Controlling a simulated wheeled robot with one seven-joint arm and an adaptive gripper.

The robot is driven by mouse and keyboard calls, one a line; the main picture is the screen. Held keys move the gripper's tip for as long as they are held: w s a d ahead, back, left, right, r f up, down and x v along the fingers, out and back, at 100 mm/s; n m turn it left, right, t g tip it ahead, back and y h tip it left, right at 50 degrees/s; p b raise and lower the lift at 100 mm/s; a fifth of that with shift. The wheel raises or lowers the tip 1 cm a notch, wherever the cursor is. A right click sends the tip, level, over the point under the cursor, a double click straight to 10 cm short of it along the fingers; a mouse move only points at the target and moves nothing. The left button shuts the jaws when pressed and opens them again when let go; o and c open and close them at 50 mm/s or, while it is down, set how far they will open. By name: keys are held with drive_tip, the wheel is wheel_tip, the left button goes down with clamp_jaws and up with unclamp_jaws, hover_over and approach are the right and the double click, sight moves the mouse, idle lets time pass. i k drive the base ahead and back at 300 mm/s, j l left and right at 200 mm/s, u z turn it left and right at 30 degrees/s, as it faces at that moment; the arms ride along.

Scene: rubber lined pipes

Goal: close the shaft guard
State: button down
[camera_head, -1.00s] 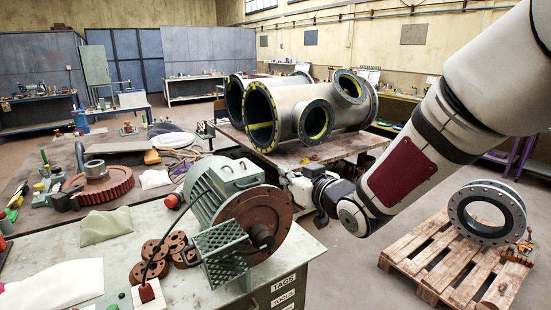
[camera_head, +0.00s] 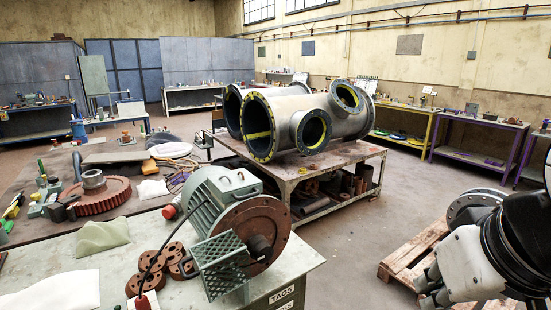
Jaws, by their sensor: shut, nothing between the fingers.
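The shaft guard (camera_head: 220,265) is a grey-green mesh cage at the front of a green motor (camera_head: 217,197). It stands to the left of and below the shaft stub (camera_head: 258,245), which shows bare in front of the round rusty flange (camera_head: 272,225). The guard does not cover the stub. My gripper (camera_head: 428,287) is low at the right, far from the guard and beyond the bench's right edge. It is small and partly hidden by my wrist; its fingers look shut and empty.
The motor's bench (camera_head: 290,262) also holds several rusty flanged discs (camera_head: 150,255), a cloth (camera_head: 103,235) and a red-tipped cable. A large pipe (camera_head: 300,112) lies on a table behind. A wooden pallet (camera_head: 405,255) stands at right. Floor between bench and pallet is clear.

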sight(201, 277)
drive_tip(key=u, duration=1)
drive_tip(key=i+u, duration=0.15)
drive_tip(key=i, duration=0.7)
